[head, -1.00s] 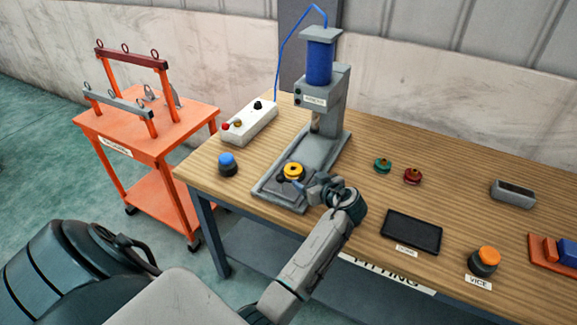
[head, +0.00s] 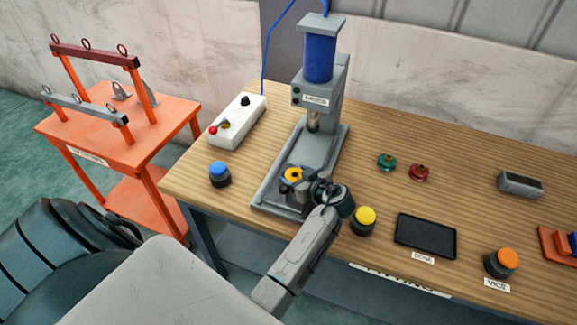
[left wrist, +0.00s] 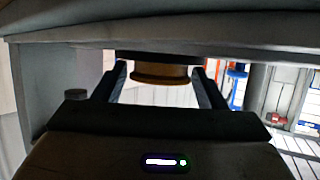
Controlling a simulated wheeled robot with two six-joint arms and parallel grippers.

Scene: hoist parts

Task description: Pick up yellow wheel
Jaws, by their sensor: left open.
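The yellow wheel (head: 292,174) has a dark centre and sits on the base plate of the grey press (head: 318,140), below and in front of the blue cylinder. My left gripper (head: 302,184) is open at the near right side of the wheel and partly covers it. In the left wrist view, the wheel (left wrist: 158,76) shows as a dull yellow-brown disc edge between the far ends of the two open fingers. Contact between fingers and wheel cannot be made out. My right gripper is not in view.
A blue-topped button (head: 220,174) stands left of the press and a yellow-topped one (head: 364,220) right of my arm. Green (head: 387,162) and red (head: 420,172) wheels lie farther right, with a dark tray (head: 426,235) in front. An orange cart (head: 125,140) stands left of the bench.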

